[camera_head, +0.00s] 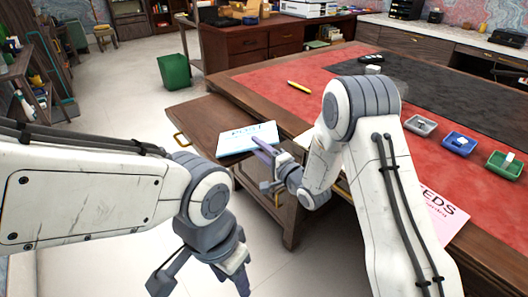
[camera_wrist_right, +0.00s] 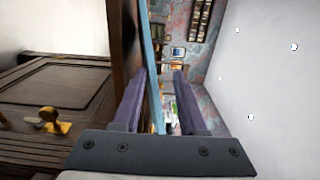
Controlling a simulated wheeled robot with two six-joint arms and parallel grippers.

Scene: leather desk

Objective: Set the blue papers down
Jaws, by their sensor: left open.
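The blue papers (camera_head: 247,138) are a light blue stack with dark print. They lie on the brown wooden top (camera_head: 195,116) of a low cabinet beside the desk, near its front edge. My right gripper (camera_head: 262,162) is at their near right edge. In the right wrist view, the blue edge (camera_wrist_right: 151,50) runs between the two purple fingers, close to the left one, with a gap on the right one's side. The right gripper looks open around that edge. My left gripper (camera_head: 200,283) is open and empty, low in the picture over the floor.
The desk's red leather top (camera_head: 270,85) carries a yellow marker (camera_head: 299,87), a grey tray (camera_head: 420,125), a blue tray (camera_head: 459,143) and a green tray (camera_head: 504,164). A pink sheet (camera_head: 440,215) lies partly behind my right arm. A green bin (camera_head: 174,72) stands on the floor.

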